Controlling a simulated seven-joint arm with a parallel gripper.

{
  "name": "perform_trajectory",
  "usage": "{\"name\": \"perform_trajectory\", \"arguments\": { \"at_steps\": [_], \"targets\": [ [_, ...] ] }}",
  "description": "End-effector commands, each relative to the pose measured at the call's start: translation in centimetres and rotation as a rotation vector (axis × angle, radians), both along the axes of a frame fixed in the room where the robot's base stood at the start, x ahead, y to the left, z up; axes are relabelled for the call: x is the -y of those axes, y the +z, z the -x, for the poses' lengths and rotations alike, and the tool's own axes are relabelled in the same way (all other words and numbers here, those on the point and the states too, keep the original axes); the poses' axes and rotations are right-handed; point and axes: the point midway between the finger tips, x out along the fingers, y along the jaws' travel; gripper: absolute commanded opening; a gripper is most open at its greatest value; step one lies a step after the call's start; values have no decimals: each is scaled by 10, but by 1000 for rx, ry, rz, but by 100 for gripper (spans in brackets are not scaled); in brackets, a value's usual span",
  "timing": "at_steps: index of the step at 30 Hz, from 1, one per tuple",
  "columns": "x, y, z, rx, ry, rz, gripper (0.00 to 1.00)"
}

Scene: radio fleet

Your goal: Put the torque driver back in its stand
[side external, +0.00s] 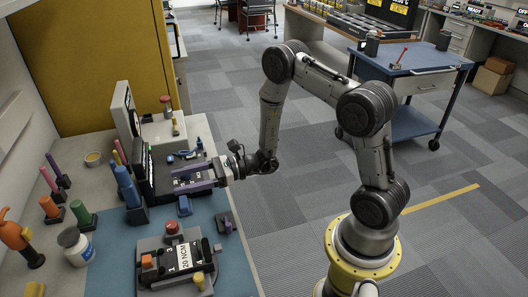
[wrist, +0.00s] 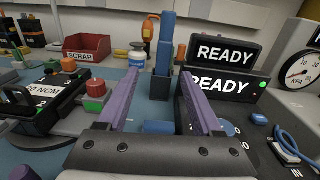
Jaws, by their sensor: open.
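A tall blue tool (side external: 125,183), which looks like the torque driver, stands upright in a small black stand (side external: 135,214) at the edge of the blue mat. In the wrist view the blue tool (wrist: 165,50) and its black stand (wrist: 160,88) are straight ahead, beyond my fingertips. My gripper (side external: 177,181) is open, its purple fingers spread and pointing at the tool. In the wrist view nothing is held between the fingers of my gripper (wrist: 159,75). A small blue object (wrist: 157,127) lies lower down between the fingers, and also shows in the side view (side external: 183,205).
Black READY displays (wrist: 225,70) stand close to my gripper's right in the wrist view. A 20 NCM fixture (side external: 180,265) with a red knob is on the mat. Several coloured tools in stands (side external: 80,212), a white jar (side external: 75,246) and an orange tool (side external: 18,238) line the bench's left.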

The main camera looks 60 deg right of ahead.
Motion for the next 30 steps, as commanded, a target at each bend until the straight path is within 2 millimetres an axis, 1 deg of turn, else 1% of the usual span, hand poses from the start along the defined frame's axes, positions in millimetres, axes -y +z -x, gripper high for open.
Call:
{"name": "perform_trajectory", "arguments": {
  "at_steps": [2,5,6,8,9,11,12,13,15,17,18,20,21,24,27,30],
  "targets": [
    [-15,21,8,41,83,44,67],
    [-44,56,36,117,267,157,67],
    [-56,71,52,156,356,222,67],
    [-71,89,81,219,492,333,67],
    [-78,98,102,262,580,414,67],
    [-83,108,132,327,704,545,67],
    [-83,112,152,371,781,636,67],
    [-82,115,167,406,835,709,67],
    [-73,118,197,487,952,886,67],
    [-62,120,220,559,1040,1047,67],
    [-51,121,232,605,1092,1160,67],
    [-33,123,248,675,1161,1334,67],
    [-21,125,257,720,1197,1451,67],
    [11,133,270,814,1260,1726,67],
    [36,143,277,881,1288,1951,67],
    [52,152,280,919,1298,2100,67]
  ]
}}
